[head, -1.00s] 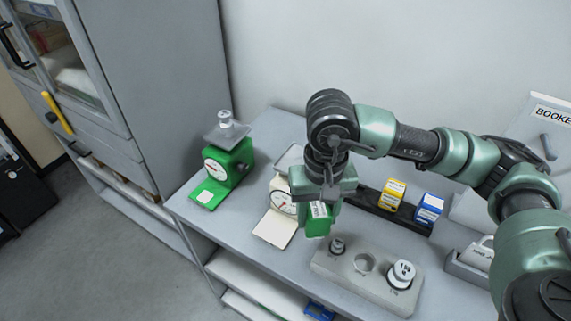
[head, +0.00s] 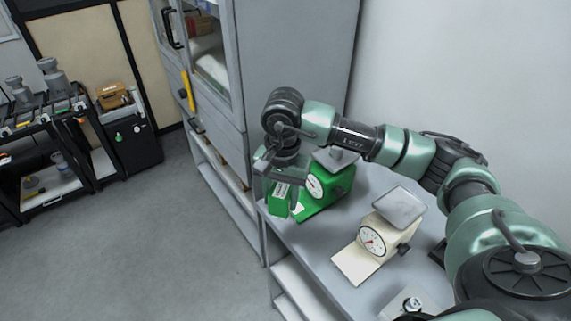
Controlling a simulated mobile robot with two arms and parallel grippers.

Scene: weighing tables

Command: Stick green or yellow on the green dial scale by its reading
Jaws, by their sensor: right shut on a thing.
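My right gripper (head: 281,180) is shut on a small green box (head: 279,204) with a white label. It holds the box in front of and just left of the green dial scale (head: 338,191), overlapping its front left side in the head view. I cannot tell whether the box touches the scale. The scale's white dial (head: 316,187) partly shows, but the needle's reading is too small to tell. The scale's grey pan (head: 337,161) is partly hidden behind my right arm, and I see no weight on it from here. My left gripper is not in view.
A cream dial scale (head: 382,238) with an empty grey pan stands to the right on the grey table (head: 320,254). A weight (head: 412,303) shows at the bottom edge. A grey cabinet (head: 297,75) stands behind left, and open floor lies left of the table.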

